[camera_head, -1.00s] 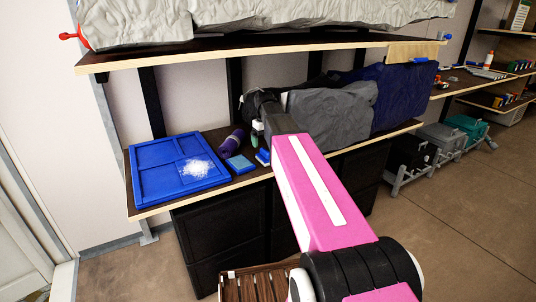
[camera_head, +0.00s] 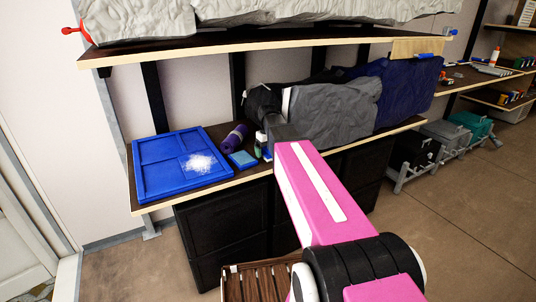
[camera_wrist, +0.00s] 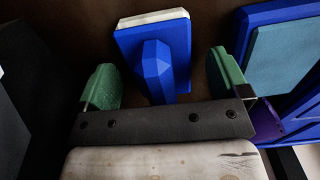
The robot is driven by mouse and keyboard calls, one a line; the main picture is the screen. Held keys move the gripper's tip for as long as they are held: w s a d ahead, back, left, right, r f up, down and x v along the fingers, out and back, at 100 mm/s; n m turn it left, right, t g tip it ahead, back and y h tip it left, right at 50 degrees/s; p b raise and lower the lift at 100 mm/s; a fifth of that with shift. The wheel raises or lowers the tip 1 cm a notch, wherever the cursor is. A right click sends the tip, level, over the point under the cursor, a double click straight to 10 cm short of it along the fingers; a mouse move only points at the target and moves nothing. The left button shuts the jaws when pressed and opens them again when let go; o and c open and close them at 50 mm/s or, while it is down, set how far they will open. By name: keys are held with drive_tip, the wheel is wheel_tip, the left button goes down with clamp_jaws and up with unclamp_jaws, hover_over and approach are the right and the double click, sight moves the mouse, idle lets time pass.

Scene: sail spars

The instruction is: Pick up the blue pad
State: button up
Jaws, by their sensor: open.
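A blue pad (camera_wrist: 160,60) with a faceted blue grip on top and a pale layer along its far edge lies on the dark shelf in the wrist view. My gripper (camera_wrist: 163,82) is open and empty, with one green finger on each side of the grip. Gaps show between the fingers and the grip; I cannot tell the height difference. In the head view only a small part of this pad (camera_head: 267,156) shows beside my gripper (camera_head: 261,144); my arm hides much of that area.
A flat block with a light blue top (camera_head: 241,159) lies left of the pad, beside a purple roll (camera_head: 236,138) and a blue partitioned tray (camera_head: 152,188). Grey cloth (camera_head: 335,115) is right of my gripper. An upper shelf (camera_head: 250,47) overhangs.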

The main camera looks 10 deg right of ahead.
drive_tip(key=c, duration=1)
drive_tip(key=shift+r, duration=0.1)
drive_tip(key=shift+r, duration=0.8)
wheel_tip(320, 180, up, 2)
drive_tip(key=shift+r, duration=0.25)
drive_tip(key=s+a+r, duration=0.1)
drive_tip(key=a+r, duration=0.1)
drive_tip(key=a, duration=0.1)
drive_tip(key=s+a+r, duration=0.1)
drive_tip(key=a+r, duration=0.1)
drive_tip(key=a, duration=0.2)
drive_tip(key=s+a+r, duration=0.1)
drive_tip(key=a+r, duration=0.1)
drive_tip(key=a, duration=0.2)
drive_tip(key=shift+s+r, duration=0.35)
drive_tip(key=shift+r, duration=0.05)
drive_tip(key=o, duration=0.3)
drive_tip(key=shift+f, duration=0.1)
drive_tip(key=shift+c, duration=1.2)
